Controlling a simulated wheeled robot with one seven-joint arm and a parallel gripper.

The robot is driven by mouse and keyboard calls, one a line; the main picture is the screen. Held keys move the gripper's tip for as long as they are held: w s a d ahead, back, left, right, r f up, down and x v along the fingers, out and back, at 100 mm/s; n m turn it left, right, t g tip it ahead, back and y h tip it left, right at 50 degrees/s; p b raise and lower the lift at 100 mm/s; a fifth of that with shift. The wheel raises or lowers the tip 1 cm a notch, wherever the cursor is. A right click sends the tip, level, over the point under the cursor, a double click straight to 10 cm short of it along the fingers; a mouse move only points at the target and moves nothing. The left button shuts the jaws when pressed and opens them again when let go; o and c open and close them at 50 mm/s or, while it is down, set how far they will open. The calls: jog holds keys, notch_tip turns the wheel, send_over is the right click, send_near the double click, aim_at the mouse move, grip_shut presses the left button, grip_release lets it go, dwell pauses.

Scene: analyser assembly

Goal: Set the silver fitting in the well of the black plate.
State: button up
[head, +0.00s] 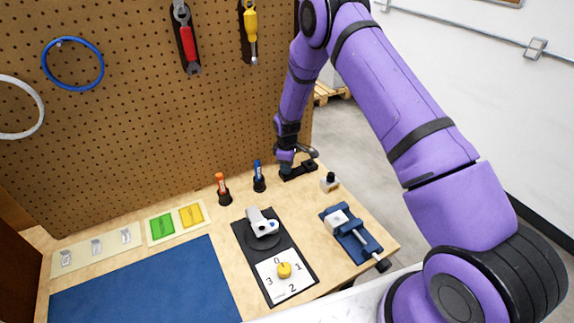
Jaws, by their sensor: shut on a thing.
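My gripper (287,163) is at the far right end of the table, pointing down, close over the black plate (311,166). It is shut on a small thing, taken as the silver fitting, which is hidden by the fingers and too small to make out. The black plate is a low dark piece lying near the table's back right edge. Its well cannot be made out here. I cannot tell whether the held fitting touches the plate.
A white block with a black knob (330,182) stands right of the plate; a blue vise (357,240) is nearer. Blue (259,176) and orange (222,187) tubes stand left in black holders. A black board (246,237) bears a grey-white device and yellow knob. The pegboard (130,130) rises behind.

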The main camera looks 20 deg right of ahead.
jog(key=shift+f, duration=0.4)
dwell(1.4)
jog(key=o, duration=1.6)
jog(key=shift+c, duration=0.2)
jog(key=shift+r, duration=3.5)
